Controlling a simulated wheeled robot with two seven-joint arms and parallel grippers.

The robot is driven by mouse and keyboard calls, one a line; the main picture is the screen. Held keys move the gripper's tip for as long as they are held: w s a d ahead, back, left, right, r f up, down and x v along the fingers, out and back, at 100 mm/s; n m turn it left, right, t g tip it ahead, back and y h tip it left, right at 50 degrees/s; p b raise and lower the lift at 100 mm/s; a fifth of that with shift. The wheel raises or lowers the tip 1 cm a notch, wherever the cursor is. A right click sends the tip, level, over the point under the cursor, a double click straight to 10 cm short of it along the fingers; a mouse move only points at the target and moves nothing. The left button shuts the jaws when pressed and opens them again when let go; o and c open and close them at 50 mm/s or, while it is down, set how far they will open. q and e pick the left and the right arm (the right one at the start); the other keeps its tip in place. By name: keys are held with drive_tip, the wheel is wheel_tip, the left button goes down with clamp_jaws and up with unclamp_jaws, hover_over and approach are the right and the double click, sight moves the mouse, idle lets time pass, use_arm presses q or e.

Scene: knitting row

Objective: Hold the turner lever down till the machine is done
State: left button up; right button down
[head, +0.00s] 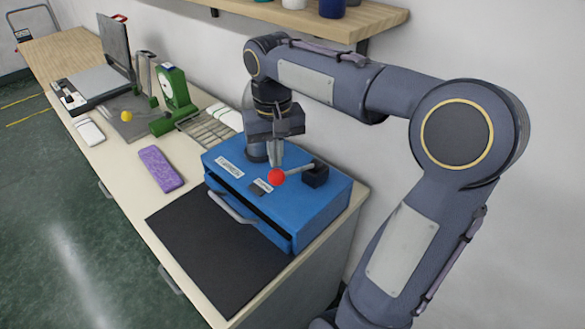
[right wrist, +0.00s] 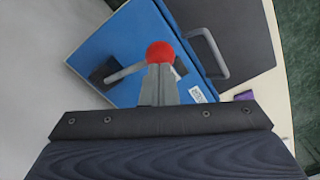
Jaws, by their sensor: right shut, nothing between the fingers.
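The blue machine (head: 318,207) stands on the pale bench, with a grey handle on its front and white labels on top. The turner lever (head: 300,170) is a grey rod running from a dark block (head: 315,174) to a red ball knob (head: 277,177). My right gripper (head: 276,162) is shut and empty, pointing down just over the lever's knob end. In the right wrist view the fingertips (right wrist: 160,72) overlap the lower part of the red knob (right wrist: 160,53); whether they touch it I cannot tell. My left gripper is not in view.
A dark mat (head: 215,248) lies in front of the machine. A purple block (head: 160,169), a green device with a dial (head: 175,90), a wire rack (head: 207,130) and a grey lidded press (head: 95,82) stand farther left. A wooden shelf (head: 310,18) hangs above.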

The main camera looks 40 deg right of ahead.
sight(276, 170)
drive_tip(key=c, duration=1.8)
unclamp_jaws()
drive_tip(key=shift+o, duration=0.2)
drive_tip(key=shift+f, duration=0.15)
drive_tip(key=shift+f+b, duration=1.35)
drive_tip(key=shift+f, duration=0.7)
drive_tip(key=shift+a+f+b, duration=0.15)
drive_tip(key=shift+f+b, duration=0.45)
drive_tip(key=shift+f, duration=0.2)
drive_tip(key=shift+a+f+b, duration=0.15)
drive_tip(key=shift+f+b, duration=0.45)
drive_tip(key=shift+f, duration=0.2)
drive_tip(key=shift+r, duration=0.1)
